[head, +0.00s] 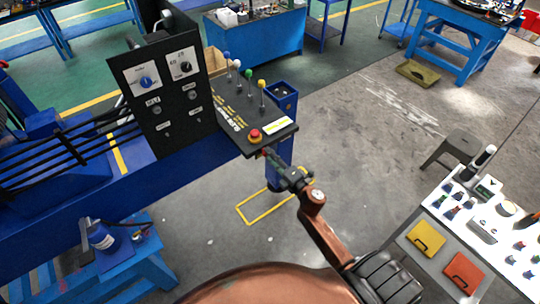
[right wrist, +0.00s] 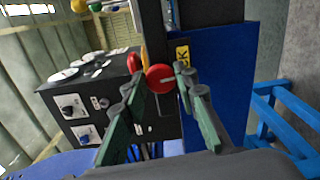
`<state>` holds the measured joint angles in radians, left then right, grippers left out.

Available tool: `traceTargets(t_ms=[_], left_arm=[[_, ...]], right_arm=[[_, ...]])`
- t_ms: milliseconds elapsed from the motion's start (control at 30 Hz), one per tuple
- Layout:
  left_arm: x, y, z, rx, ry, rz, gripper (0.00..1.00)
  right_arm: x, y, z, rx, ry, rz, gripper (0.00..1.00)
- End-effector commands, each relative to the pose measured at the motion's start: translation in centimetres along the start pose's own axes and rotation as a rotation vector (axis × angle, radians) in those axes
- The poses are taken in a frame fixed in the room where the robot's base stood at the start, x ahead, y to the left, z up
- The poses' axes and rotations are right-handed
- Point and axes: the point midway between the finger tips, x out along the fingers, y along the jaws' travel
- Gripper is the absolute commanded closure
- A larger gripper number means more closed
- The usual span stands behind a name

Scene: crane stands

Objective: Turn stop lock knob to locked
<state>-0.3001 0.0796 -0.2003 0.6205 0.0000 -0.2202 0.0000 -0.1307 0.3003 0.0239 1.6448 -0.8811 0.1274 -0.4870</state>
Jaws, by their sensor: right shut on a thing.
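The red stop lock knob (right wrist: 160,78) is on the front edge of the black control console (head: 232,110). In the right wrist view its round red face shows a short pale mark, which lies roughly sideways in that picture. A yellow label (right wrist: 183,53) with dark letters is beside it. My right gripper (right wrist: 158,80) has one finger on each side of the knob and is shut on it. In the head view the right gripper (head: 272,158) reaches the console's front edge, and only a bit of red shows at its tips. My left gripper is not in view.
A red push button on a yellow base (head: 254,136) sits on the console top, close to the knob. Several ball-topped levers (head: 248,75) stand behind it. An upright dial panel (head: 165,90) is at left.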

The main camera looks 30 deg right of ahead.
Motion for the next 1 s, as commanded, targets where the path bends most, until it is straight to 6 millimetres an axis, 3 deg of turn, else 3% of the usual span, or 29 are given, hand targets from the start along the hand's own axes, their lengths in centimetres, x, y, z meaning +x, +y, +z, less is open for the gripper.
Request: traceTargets(t_ms=[300,800,833,1000], left_arm=[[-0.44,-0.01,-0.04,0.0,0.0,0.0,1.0],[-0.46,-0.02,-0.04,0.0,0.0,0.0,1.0],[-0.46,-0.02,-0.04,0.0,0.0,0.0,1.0],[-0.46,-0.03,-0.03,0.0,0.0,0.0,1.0]], right_arm=[[-0.01,-0.05,0.08,0.101,-0.002,-0.001,0.97],[0.0,-0.09,0.08,0.115,-0.002,-0.001,0.97],[0.0,-0.09,0.08,0.115,-0.002,-0.001,0.71],[0.0,-0.07,0.05,0.114,-0.001,0.0,0.59]])
